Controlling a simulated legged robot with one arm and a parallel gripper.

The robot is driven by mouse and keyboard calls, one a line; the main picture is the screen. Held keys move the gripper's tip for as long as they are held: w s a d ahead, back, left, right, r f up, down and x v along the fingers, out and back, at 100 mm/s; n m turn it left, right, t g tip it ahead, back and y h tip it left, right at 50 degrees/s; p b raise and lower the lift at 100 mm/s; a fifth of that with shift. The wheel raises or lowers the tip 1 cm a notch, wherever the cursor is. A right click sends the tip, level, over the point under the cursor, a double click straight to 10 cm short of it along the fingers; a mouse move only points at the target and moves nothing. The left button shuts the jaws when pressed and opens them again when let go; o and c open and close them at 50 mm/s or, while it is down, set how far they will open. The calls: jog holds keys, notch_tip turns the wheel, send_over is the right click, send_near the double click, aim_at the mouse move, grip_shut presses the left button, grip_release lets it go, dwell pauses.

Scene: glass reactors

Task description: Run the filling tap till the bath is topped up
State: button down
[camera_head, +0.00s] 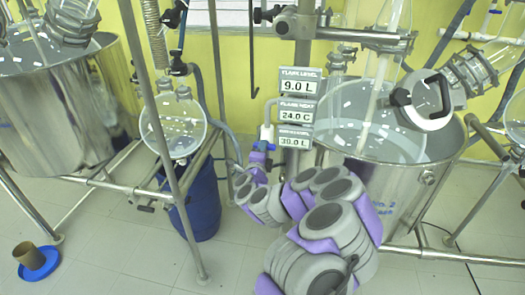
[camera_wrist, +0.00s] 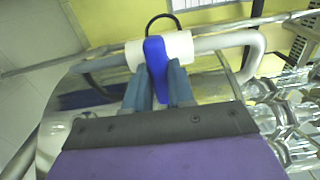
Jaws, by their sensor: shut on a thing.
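The filling tap shows in the wrist view as a white pipe body (camera_wrist: 185,47) with a blue lever handle (camera_wrist: 156,68). My gripper (camera_wrist: 160,88) is shut on the blue handle, one finger on each side. In the head view my gripper (camera_head: 255,157) reaches the tap's pale pipe (camera_head: 267,118), left of the steel bath (camera_head: 372,190) marked No. 2. The fingers are small there and partly hidden by my arm. Liquid shows inside the bath around a glass flask. The lowest sign (camera_head: 295,142) reads about 39.0 L; its label is too small to read surely.
Two upper signs read flask level 9.0 L (camera_head: 300,86) and 24.0 C (camera_head: 297,111). Another steel tank (camera_head: 60,115) stands at left, with a round glass flask (camera_head: 173,125) above a blue drum (camera_head: 196,200). Metal frame poles stand near my arm. A blue dish (camera_head: 38,264) lies on the floor.

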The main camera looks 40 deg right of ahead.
dwell(0.3)
jog(key=c, duration=1.1)
grip_release()
jog(key=shift+c, duration=0.2)
jog(key=shift+o, duration=0.9)
jog(key=shift+d+f, duration=0.1)
jog(key=shift+d, duration=0.1)
